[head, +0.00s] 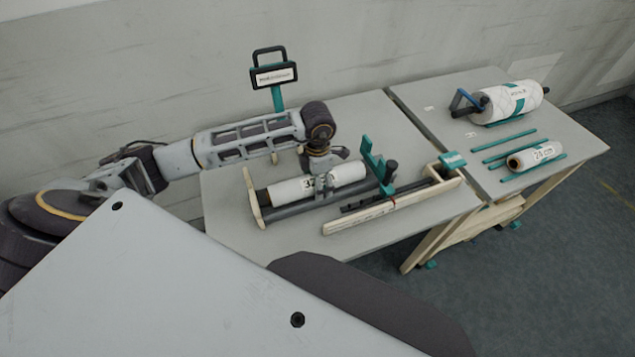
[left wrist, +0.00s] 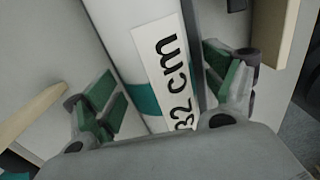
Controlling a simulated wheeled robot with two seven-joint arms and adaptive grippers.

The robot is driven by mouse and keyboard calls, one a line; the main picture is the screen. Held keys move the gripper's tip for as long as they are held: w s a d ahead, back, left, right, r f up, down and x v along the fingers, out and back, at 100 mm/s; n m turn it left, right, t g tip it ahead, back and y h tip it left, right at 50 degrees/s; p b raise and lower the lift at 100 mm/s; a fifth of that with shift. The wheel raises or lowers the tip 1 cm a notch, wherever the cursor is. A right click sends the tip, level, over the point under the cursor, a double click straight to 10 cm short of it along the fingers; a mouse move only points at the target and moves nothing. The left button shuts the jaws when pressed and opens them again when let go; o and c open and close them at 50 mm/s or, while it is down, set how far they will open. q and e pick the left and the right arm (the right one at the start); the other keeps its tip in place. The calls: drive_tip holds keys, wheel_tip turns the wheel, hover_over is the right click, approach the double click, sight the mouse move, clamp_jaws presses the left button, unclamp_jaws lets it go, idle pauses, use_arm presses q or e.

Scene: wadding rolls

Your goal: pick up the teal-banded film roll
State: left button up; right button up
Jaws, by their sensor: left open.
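A white film roll (head: 345,174) with a label lies in a grey cradle with a wooden end plate (head: 253,197) on the left table. In the left wrist view the roll (left wrist: 116,40) shows a teal band (left wrist: 144,99) and a label reading "32 cm" (left wrist: 172,72). My left gripper (head: 320,166) is directly over the roll. In the left wrist view its green-padded fingers (left wrist: 168,85) are open, one on each side of the roll. Whether they touch it I cannot tell. My right gripper is not in view.
A wooden rail fixture (head: 385,212) with teal brackets stands right of the cradle. A teal stand with a dark-framed sign (head: 275,77) is behind. The right table holds a large roll (head: 512,100), a smaller labelled roll (head: 535,156) and teal rods (head: 508,145).

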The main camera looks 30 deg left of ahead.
use_arm(q)
drive_tip(key=shift+r, duration=0.1)
drive_tip(key=c, duration=1.7)
drive_tip(key=shift+r+b, duration=0.3)
drive_tip(key=shift+r, duration=4.7)
